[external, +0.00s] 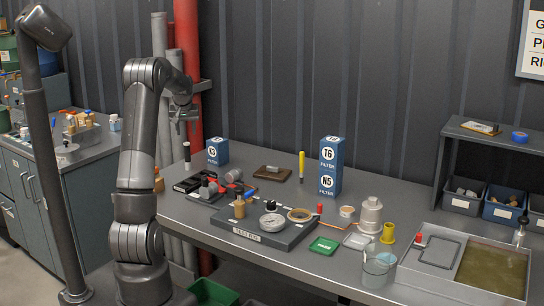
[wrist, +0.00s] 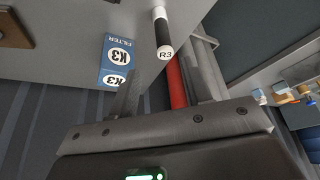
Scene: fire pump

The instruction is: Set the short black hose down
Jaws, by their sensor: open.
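The short black hose (external: 187,153) is a dark upright cylinder with a pale top at the table's back left corner. In the wrist view the hose (wrist: 163,33) shows black and white bands and an end marked R3. It appears to stand on the table top. My gripper (external: 183,112) is above it in the external view. In the wrist view my gripper (wrist: 162,66) has its two fingers spread with nothing between them, and the R3 end lies just beyond the fingertips, apart from both.
A blue K3 filter box (external: 217,151) stands close to the right of the hose; it also shows in the wrist view (wrist: 116,60). A red pipe (external: 187,60) rises behind my arm. A black tray (external: 194,184) and several parts crowd the table's front left.

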